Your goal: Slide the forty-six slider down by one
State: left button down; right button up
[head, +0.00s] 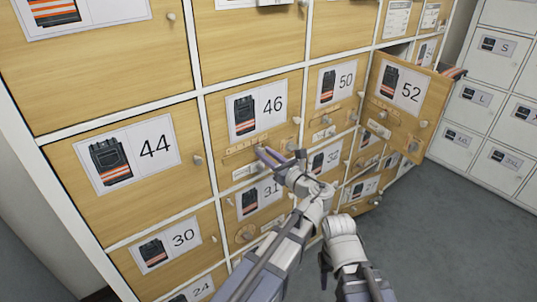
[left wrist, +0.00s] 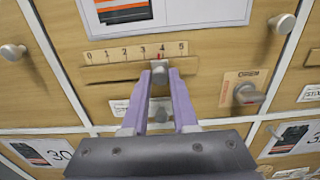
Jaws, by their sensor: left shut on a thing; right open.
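The forty-six door (head: 236,146) is a wood panel with a black and orange garment picture and the number 46. Below its label is a scale (left wrist: 135,53) marked 0 to 5 in the left wrist view. The grey slider (left wrist: 160,70) sits in a slot under it, its red pointer at about 4. My left gripper (head: 273,157) is shut on the slider, with its purple fingers (left wrist: 160,80) on either side of it. My right gripper (head: 325,268) is low in the head view, away from the doors and empty; its fingers are hard to make out.
A grey turn knob (left wrist: 246,93) on a small plate is right of the slider. A pull knob (left wrist: 283,23) is above it. The fifty-two compartment (head: 408,92) stands open at right. Pale lockers (head: 490,90) stand beyond. The grey floor (head: 460,230) is clear.

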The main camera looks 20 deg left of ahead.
pick_arm(q)
jog(key=shift+s+a, duration=0.7)
jog(key=shift+s, duration=0.2)
jog(key=shift+w, duration=0.1)
jog(key=c, duration=0.7)
grip_release()
jog(key=shift+d, duration=0.1)
pick_arm(e)
jog(key=shift+d, duration=0.1)
